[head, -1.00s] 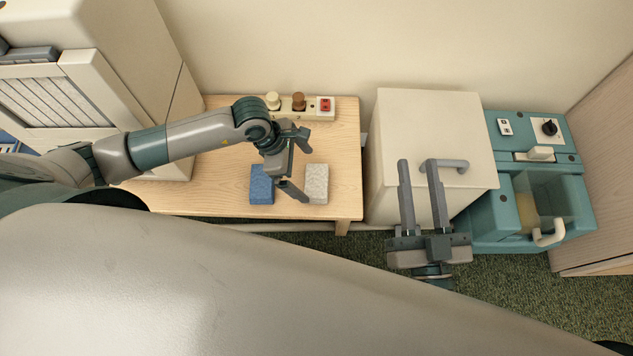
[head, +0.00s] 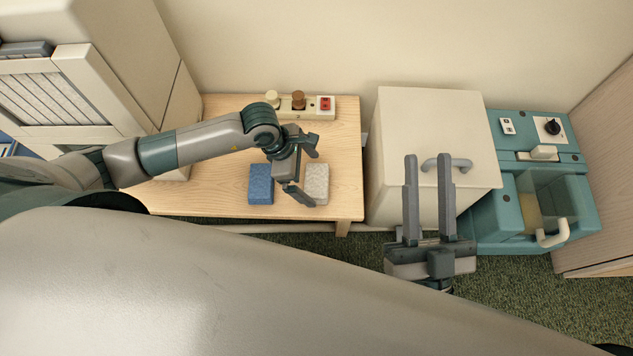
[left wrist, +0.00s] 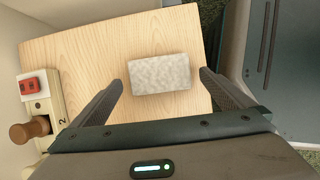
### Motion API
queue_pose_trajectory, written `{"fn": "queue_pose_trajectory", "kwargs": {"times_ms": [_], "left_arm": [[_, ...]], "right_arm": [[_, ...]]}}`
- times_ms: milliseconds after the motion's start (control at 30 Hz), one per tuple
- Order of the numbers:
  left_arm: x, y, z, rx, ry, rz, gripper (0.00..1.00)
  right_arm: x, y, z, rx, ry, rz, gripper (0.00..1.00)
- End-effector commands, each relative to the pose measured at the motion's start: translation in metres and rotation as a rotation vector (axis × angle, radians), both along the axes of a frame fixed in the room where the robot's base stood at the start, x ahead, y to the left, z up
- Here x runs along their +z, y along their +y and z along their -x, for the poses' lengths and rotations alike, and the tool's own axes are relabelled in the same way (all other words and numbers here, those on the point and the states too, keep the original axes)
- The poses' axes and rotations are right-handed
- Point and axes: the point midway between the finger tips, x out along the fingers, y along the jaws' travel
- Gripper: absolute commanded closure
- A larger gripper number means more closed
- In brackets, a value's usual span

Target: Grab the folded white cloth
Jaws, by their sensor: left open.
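The folded white cloth (head: 319,184) lies flat on the wooden table, right of a folded blue cloth (head: 260,184). My left gripper (head: 304,169) is open and empty above the table, close to the white cloth's left side, and one finger overlaps the cloth's lower-left edge in the head view. In the left wrist view the white cloth (left wrist: 159,74) shows between and just beyond the tips of the open fingers (left wrist: 162,82). My right gripper (head: 429,157) is open and empty, in front of the white cabinet.
The wooden table (head: 225,190) has a strip with two knobs and a red switch (head: 301,106) along its back. A white cabinet (head: 432,120) with a grey handle stands to the right, then a teal machine (head: 490,215). Bare tabletop lies right of the white cloth.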

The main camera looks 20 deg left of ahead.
Motion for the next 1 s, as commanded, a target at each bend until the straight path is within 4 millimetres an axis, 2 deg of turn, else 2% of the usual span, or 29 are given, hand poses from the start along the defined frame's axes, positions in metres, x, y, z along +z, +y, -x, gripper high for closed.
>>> {"fn": "queue_pose_trajectory", "kwargs": {"times_ms": [67,200,400,867,900,1000], "left_arm": [[-0.006,-0.004,0.000,0.000,0.001,0.001,0.00],[-0.018,-0.008,-0.001,0.000,0.000,0.001,0.00],[-0.023,-0.011,-0.002,-0.001,-0.001,0.001,0.00],[-0.023,-0.011,-0.002,-0.001,-0.001,0.001,0.00],[-0.023,-0.011,-0.002,-0.001,-0.001,0.001,0.02],[-0.023,-0.011,-0.002,-0.001,-0.001,0.001,0.26]], "right_arm": [[0.006,-0.001,0.007,0.000,-0.052,-0.021,0.69],[0.026,-0.012,0.002,-0.024,-0.170,-0.049,0.69],[0.041,-0.019,0.002,-0.037,-0.248,-0.071,0.69],[0.043,-0.020,0.002,-0.039,-0.253,-0.072,0.69],[0.043,-0.020,0.002,-0.039,-0.253,-0.072,0.69],[0.043,-0.020,0.002,-0.039,-0.253,-0.072,0.69]]}}
